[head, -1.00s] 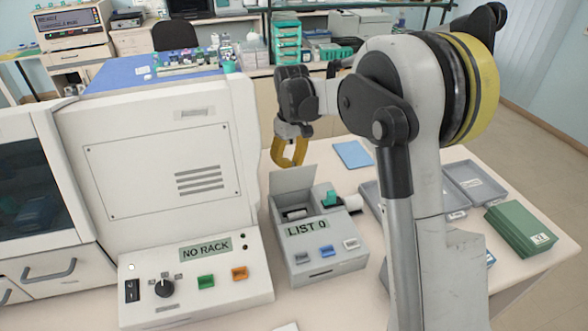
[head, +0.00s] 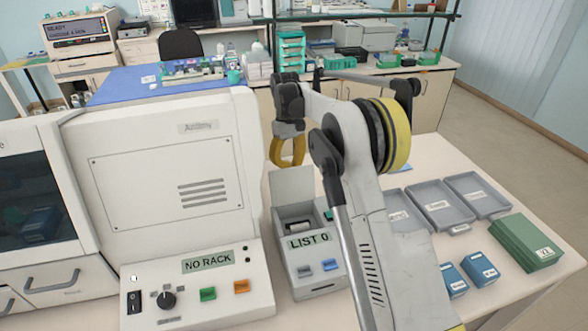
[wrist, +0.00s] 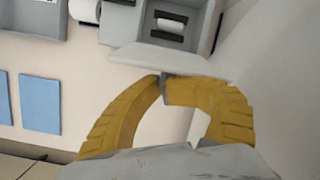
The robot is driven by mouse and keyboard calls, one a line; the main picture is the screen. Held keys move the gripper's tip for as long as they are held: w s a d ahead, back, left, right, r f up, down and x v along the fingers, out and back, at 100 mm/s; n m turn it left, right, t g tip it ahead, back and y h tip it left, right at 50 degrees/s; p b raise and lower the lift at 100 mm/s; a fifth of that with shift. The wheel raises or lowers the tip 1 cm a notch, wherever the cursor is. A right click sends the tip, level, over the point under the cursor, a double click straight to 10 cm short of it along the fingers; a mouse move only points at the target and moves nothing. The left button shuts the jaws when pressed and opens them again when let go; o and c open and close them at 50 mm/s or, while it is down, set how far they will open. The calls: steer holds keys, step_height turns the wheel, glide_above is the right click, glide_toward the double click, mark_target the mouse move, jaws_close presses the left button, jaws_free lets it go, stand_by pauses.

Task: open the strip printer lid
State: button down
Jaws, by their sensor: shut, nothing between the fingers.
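The strip printer (head: 297,270) is a grey box with a "LIST 0" display on the bench. Its lid (head: 292,187) stands raised at the back edge, and the bay with a white roll (head: 298,225) is uncovered. My gripper (head: 287,165) has yellow fingers, shut and empty, just above and behind the raised lid. In the wrist view, the shut fingertips (wrist: 164,80) are close to the lid (wrist: 170,62), and the open bay with the roll (wrist: 171,22) lies beyond. I cannot tell whether they touch.
A large white machine (head: 160,170) with a "NO RACK" panel (head: 208,262) stands close on the printer's left. Grey trays (head: 440,207), blue boxes (head: 481,265) and a green box (head: 527,242) are on the right. Blue sheets (wrist: 40,104) lie on the bench in the wrist view.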

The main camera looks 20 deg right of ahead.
steer(key=shift+a+f, duration=0.15)
steer(key=shift+a, duration=0.3)
steer(key=c, duration=1.3)
jaws_free()
steer(key=shift+w+a, duration=0.1)
steer(key=shift+a, duration=0.35)
steer(key=shift+d, duration=0.4)
steer(key=shift+a+v, duration=0.15)
steer(key=shift+v, duration=2.85)
steer(key=shift+a+v, duration=0.1)
steer(key=shift+v, duration=2.9)
